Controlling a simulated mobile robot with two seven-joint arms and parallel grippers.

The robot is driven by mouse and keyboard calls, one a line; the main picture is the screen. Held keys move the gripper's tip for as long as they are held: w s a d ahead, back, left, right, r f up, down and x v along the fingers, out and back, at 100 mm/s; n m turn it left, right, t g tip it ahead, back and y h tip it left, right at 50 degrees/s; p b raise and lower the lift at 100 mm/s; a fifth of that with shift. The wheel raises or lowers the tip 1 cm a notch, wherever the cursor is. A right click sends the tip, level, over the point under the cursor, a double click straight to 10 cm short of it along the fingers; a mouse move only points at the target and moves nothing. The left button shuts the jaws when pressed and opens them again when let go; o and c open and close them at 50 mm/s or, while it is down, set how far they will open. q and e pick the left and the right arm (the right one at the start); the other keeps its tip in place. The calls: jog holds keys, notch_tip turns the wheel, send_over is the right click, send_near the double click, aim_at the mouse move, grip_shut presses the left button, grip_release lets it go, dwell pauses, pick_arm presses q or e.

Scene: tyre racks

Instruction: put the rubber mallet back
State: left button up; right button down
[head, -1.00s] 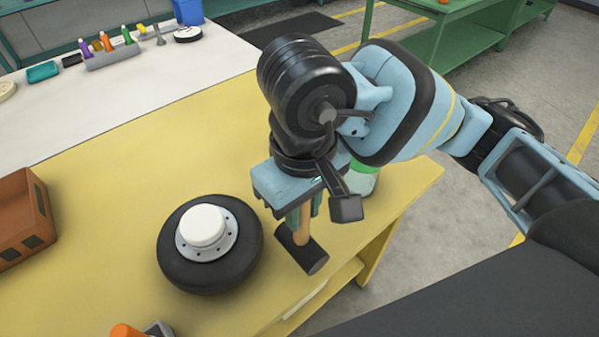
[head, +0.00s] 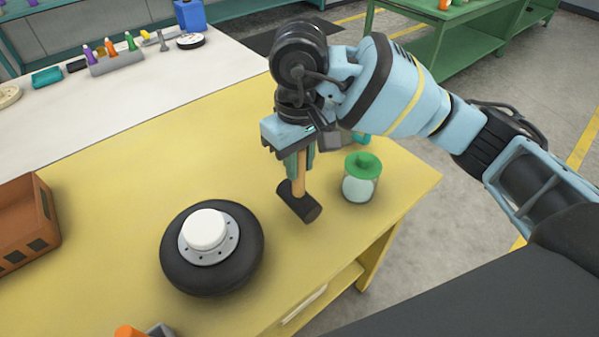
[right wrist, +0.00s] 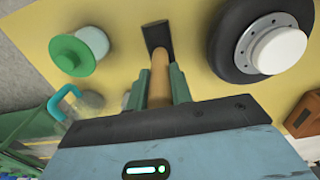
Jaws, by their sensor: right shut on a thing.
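The rubber mallet has a dark head (head: 299,201) and a wooden handle (head: 299,172). My right gripper (head: 298,165) is shut on the handle, with the head hanging below the fingers over the yellow bench (head: 130,175). I cannot tell whether the head touches the bench top. In the right wrist view the mallet head (right wrist: 158,37) shows beyond the green fingers, and the handle (right wrist: 158,80) lies between them. My left gripper is not in view.
A tyre with a white hub (head: 205,230) lies left of the mallet. A green-lidded jar (head: 362,180) stands close to its right, near the bench edge. A brown crate (head: 25,225) is at the far left. A tool holder (head: 115,62) stands on the white table behind.

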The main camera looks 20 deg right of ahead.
aim_at(299, 176)
jog(key=shift+f, duration=1.65)
jog(key=shift+f, duration=0.25)
jog(key=c, duration=1.3)
grip_release()
jog(key=shift+s, duration=0.1)
jog(key=shift+o, duration=0.2)
jog(key=shift+r, duration=0.15)
notch_tip(299, 176, up, 12)
jog(key=shift+r+p, duration=0.1)
jog(key=shift+p, duration=0.2)
